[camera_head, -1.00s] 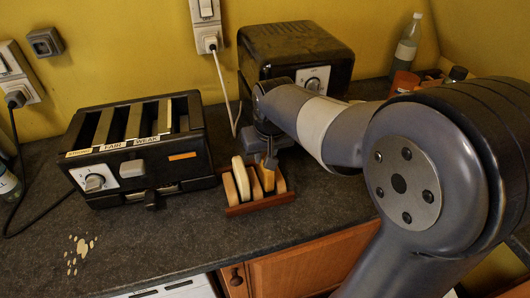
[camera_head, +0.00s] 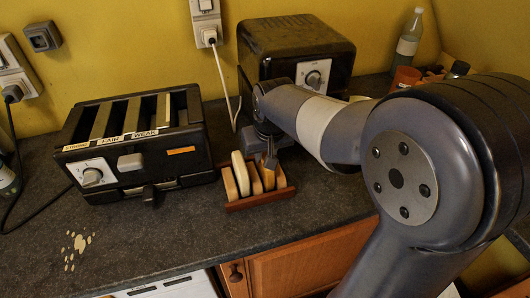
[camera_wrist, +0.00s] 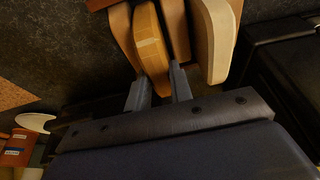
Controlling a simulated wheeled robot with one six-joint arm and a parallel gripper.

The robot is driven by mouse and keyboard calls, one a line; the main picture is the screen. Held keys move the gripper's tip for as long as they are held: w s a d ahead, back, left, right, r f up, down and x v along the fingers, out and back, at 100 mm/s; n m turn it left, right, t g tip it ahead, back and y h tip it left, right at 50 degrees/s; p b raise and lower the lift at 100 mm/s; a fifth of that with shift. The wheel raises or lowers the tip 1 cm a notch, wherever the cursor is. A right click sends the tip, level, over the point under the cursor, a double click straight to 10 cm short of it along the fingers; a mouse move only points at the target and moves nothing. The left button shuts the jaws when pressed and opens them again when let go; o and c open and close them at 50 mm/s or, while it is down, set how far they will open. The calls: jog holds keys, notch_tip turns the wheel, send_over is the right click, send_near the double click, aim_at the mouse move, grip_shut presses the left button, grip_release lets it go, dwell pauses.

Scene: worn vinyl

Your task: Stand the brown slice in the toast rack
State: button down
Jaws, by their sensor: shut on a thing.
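The small wooden toast rack (camera_head: 262,203) stands on the dark counter in front of the two toasters. A pale slice (camera_head: 240,173) stands upright in its left part. My gripper (camera_head: 268,157) is above the rack and shut on the brown slice (camera_wrist: 149,42). In the wrist view the fingers of my gripper (camera_wrist: 159,88) pinch the near edge of this slice. The slice is upright between two wooden dividers of the rack, one on each side. The pale slice also shows in the wrist view (camera_wrist: 214,40). The foot of the brown slice is hidden, so I cannot tell whether it touches the base.
A black slotted toaster (camera_head: 135,150) stands to the left of the rack. Another black toaster (camera_head: 300,55) stands behind it. A bottle (camera_head: 407,42) and a reddish-brown pot (camera_head: 405,77) are at the back right. Crumbs (camera_head: 76,248) lie front left; the counter before the rack is clear.

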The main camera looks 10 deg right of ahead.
jog(key=c, duration=1.2)
grip_release()
jog(key=shift+o, duration=0.6)
jog(key=shift+o, duration=0.8)
jog(key=shift+r, duration=0.1)
jog(key=shift+p+v, duration=1.7)
jog(key=shift+v, duration=0.45)
jog(key=shift+r, duration=0.1)
jog(key=v, duration=1)
jog(key=shift+r, duration=0.25)
